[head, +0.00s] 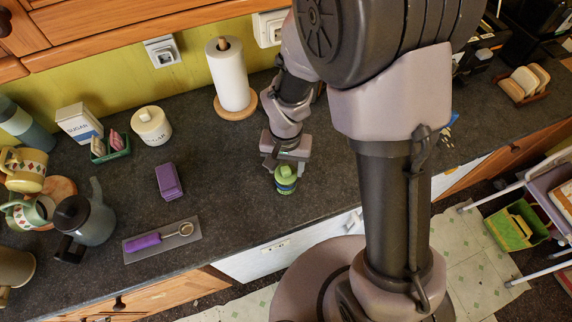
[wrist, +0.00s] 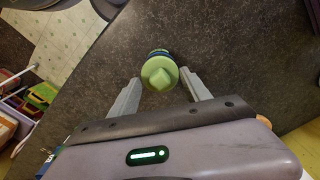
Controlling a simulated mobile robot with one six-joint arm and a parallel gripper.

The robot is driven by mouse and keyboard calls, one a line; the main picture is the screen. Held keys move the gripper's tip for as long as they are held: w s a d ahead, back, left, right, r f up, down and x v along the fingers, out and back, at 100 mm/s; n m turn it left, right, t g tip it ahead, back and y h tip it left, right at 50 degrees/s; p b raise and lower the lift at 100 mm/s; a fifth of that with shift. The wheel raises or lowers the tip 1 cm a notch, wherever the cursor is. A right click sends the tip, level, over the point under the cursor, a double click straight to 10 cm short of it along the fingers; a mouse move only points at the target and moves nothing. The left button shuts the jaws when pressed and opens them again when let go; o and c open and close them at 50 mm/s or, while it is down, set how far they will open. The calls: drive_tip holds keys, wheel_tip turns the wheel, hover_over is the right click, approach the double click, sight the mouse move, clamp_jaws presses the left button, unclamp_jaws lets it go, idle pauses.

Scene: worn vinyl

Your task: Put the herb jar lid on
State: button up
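A small green and blue herb jar (head: 286,187) stands upright on the dark worktop near its front edge. A light green lid (head: 286,172) with a raised grip is on top of it; I cannot tell whether it is fully seated. In the wrist view the lid (wrist: 159,74) hides most of the jar (wrist: 158,53). My gripper (head: 285,168) is just above and behind the jar. In the wrist view my gripper (wrist: 160,78) is open, with one finger on each side of the lid and small gaps between.
A paper towel roll (head: 230,75) stands behind on a wooden base. A purple box (head: 168,181), a grey mat (head: 185,242) with a purple-handled strainer, a white canister (head: 151,126) and a kettle (head: 88,218) are to the left. The worktop around the jar is clear.

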wheel_tip(320, 180, up, 18)
drive_tip(key=p, duration=0.4)
drive_tip(key=shift+f, duration=0.25)
drive_tip(key=shift+f, duration=0.1)
idle(0.5)
drive_tip(key=s+d+f+m+t+y+b, duration=0.1)
drive_tip(key=s+d+f+t+b, duration=0.1)
drive_tip(key=s+b, duration=0.3)
drive_tip(key=s+d+f+t+y+b, duration=0.1)
drive_tip(key=s+d+f+t+b, duration=0.2)
drive_tip(key=b, duration=1)
drive_tip(key=s+d, duration=0.1)
drive_tip(key=s, duration=0.2)
drive_tip(key=shift+s+d+m+t, duration=0.15)
drive_tip(key=shift+d+m+t, duration=0.2)
drive_tip(key=shift+m+t, duration=0.05)
